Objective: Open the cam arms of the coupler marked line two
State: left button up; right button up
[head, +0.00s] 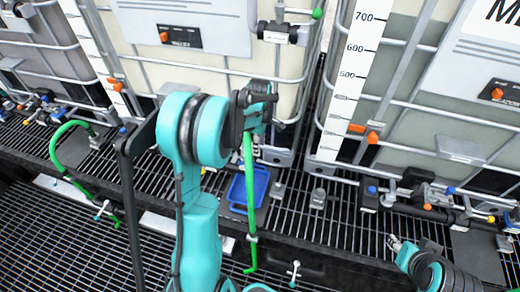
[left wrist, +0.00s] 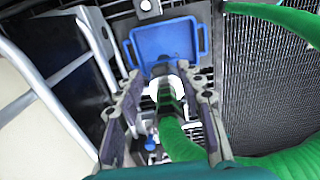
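My left gripper (head: 258,100) is high in front of the gap between the middle and right totes. In the left wrist view its two fingers (left wrist: 164,88) are spread apart, with a green hose (left wrist: 172,130) and its pale, dark-banded end fitting between them. Gaps show beside the hose, and I see no clear grip on it. In the head view this green hose (head: 249,190) hangs down past the gripper. The arm and gripper hide the coupler's cam arms, and no line-two mark is readable.
A blue tray (head: 231,189) lies on the black grating below the gripper; it also shows in the left wrist view (left wrist: 140,48). Caged white totes (head: 355,60) stand behind. Another green hose (head: 56,150) curves at the left. Dark pipework with valves (head: 425,207) runs at the right.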

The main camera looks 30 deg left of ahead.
pick_arm(q)
jog(key=shift+f, duration=1.3)
grip_shut()
